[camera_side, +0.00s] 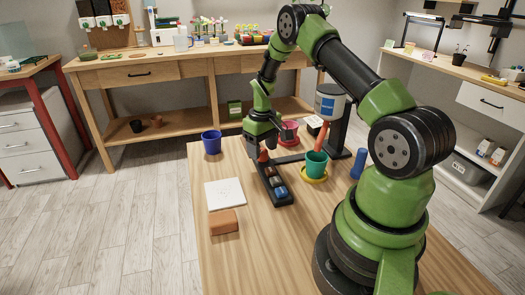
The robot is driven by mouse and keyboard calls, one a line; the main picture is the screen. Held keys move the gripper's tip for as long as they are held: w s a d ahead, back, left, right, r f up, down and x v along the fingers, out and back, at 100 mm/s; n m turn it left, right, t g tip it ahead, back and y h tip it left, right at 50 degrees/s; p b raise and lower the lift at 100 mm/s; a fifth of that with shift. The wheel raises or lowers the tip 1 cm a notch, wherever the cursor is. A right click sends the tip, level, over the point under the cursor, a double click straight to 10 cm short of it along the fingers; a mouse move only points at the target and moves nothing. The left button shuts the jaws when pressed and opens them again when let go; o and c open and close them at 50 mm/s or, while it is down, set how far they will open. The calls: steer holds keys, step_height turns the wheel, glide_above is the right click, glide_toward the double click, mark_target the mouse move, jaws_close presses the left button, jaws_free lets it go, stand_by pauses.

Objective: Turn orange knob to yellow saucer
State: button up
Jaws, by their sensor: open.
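A narrow dark panel (284,201) lies on the wooden table with several knobs in a row. The orange knob (263,156) is at its far end, and a blue knob (281,191) is at its near end. My gripper (262,149) is open and points down right at the orange knob. Whether its fingers are around the knob or just above it is too small to tell. The yellow saucer (313,180) is to the right of the panel, with a teal pot (316,163) standing on it. The orange knob's pointing direction cannot be made out.
A red pot (289,130) stands behind the panel. A dark blue pot (211,141) is at the table's far left. A white square pad (225,193) and an orange-brown block (224,222) lie left of the panel. A blue cylinder (358,164) stands at right. The front table is clear.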

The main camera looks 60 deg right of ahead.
mark_target(262, 151)
step_height(262, 151, up, 9)
steer(key=shift+f, duration=0.2)
steer(key=s+a+r+t, duration=0.2)
steer(key=a+r, duration=0.5)
steer(key=r, duration=0.1)
steer(key=s+a+r+t, duration=0.2)
steer(key=a+r, duration=0.5)
steer(key=r, duration=0.1)
steer(key=s+a+r+t+y, duration=0.2)
steer(key=s+a+r+t, duration=0.1)
steer(key=s+a, duration=0.6)
steer(key=s, duration=0.3)
steer(key=shift+s+a, duration=0.15)
steer(key=shift+s, duration=0.25)
